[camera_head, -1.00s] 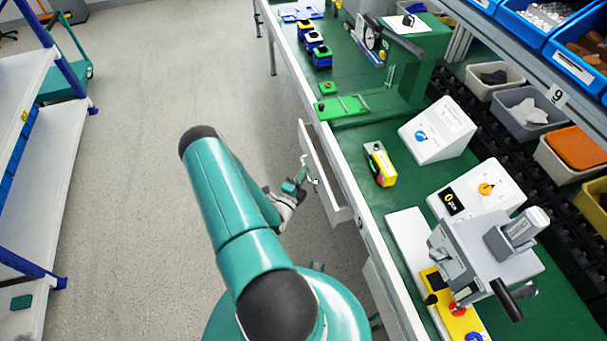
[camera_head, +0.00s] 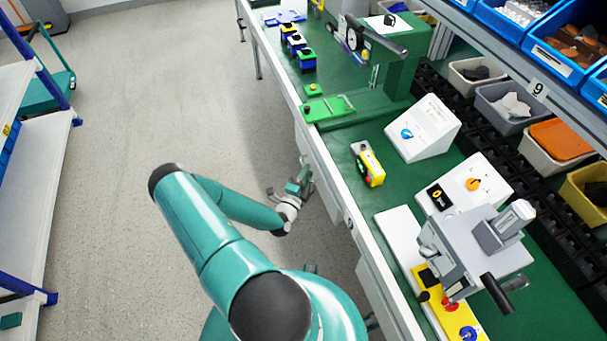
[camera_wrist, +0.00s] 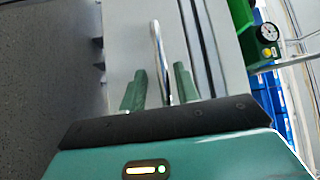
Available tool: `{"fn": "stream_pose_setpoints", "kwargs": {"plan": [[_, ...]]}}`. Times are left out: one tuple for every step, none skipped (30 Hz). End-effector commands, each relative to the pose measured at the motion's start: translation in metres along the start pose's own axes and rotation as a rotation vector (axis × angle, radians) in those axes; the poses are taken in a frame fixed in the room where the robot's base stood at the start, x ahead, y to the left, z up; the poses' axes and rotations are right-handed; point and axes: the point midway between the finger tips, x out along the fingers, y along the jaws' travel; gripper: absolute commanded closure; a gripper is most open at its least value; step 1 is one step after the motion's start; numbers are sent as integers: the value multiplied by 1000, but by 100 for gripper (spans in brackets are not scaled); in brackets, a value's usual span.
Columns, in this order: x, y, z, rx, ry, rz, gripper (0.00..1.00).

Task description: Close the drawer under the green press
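The green press (camera_head: 385,85) stands on the workbench, with a lever and a dial gauge. Below the bench edge near it is a white drawer front (camera_head: 318,172), now close to flush with the bench; any small remaining gap cannot be made out. In the wrist view, the drawer's silver bar handle (camera_wrist: 158,55) rises between my two green fingertips, nearer the right one. My gripper (camera_head: 299,184) is just in front of the drawer front. It also shows in the wrist view (camera_wrist: 158,88), its fingers apart with a gap between them. Contact with the handle cannot be told.
A yellow button box (camera_head: 368,163), a white panel with a blue knob (camera_head: 422,128) and one with an orange knob (camera_head: 464,190) stand on the bench. Another drawer front (camera_head: 378,290) is nearer me. Open floor (camera_head: 130,130) lies left, before a white shelf (camera_head: 50,180).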

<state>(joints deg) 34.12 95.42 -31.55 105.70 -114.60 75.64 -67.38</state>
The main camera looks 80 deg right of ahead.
Motion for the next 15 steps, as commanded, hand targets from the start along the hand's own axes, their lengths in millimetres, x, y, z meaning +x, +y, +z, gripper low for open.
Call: {"fn": "stream_pose_setpoints", "kwargs": {"plan": [[0, -1, 2, 2, -3, -2, 67], [0, -1, 2, 3, -4, -2, 67], [0, -1, 3, 3, -5, -3, 67], [0, -1, 4, 4, -5, -3, 67], [0, -2, 4, 4, -6, -4, 67], [0, -2, 4, 4, -6, -4, 67], [0, -2, 4, 4, -6, -5, 67], [0, -2, 4, 4, -7, -5, 67], [-2, -2, 5, 5, -8, -5, 67], [-3, -2, 5, 5, -8, -5, 67], [-5, -2, 6, 5, -9, -5, 67], [-9, -2, 6, 5, -9, -4, 67], [-12, -2, 6, 4, -10, -4, 67], [-17, -2, 6, 4, -11, -4, 67], [-24, -2, 6, 4, -11, -4, 67]]}}
